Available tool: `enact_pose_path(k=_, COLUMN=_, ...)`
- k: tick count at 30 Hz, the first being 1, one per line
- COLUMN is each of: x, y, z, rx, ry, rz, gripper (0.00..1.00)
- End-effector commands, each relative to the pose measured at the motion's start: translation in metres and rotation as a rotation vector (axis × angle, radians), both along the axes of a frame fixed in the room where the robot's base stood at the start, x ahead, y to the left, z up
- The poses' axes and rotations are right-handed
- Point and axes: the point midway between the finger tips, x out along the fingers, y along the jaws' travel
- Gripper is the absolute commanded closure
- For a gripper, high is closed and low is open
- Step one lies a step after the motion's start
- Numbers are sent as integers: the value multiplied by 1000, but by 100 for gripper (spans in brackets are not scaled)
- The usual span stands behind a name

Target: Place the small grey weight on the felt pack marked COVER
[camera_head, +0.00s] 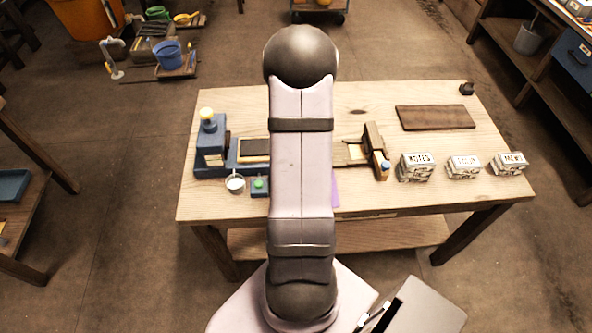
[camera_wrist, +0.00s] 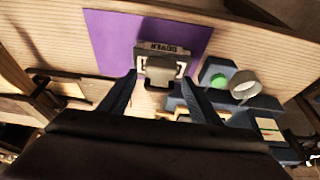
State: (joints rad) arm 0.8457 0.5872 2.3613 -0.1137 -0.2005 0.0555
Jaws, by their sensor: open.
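In the wrist view, a felt pack marked COVER (camera_wrist: 163,47) lies on a purple mat (camera_wrist: 110,35). A small grey weight (camera_wrist: 160,70) with a pale handle-like top shows at the pack, just below its lettering. I cannot tell whether it rests on the pack or is above it. My gripper (camera_wrist: 158,82) is open, with one dark finger on each side of the weight; contact is not visible. In the head view my arm hides the gripper, the weight and the pack. Only a sliver of the purple mat (camera_head: 335,190) shows.
A blue machine (camera_head: 210,150), a small cup (camera_head: 235,184) and a green button (camera_head: 259,183) stand to the left on the wooden table (camera_head: 350,110). A wooden block (camera_head: 374,143) and several lettered packs (camera_head: 463,168) stand to the right.

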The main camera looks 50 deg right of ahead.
Motion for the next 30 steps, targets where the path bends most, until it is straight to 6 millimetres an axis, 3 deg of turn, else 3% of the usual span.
enact_pose_path(k=18, x=-25, y=25, z=89, rx=-1, ry=1, rz=0, gripper=43)
enact_pose_path(k=30, x=-30, y=30, z=101, rx=0, ry=0, rz=-1, gripper=43)
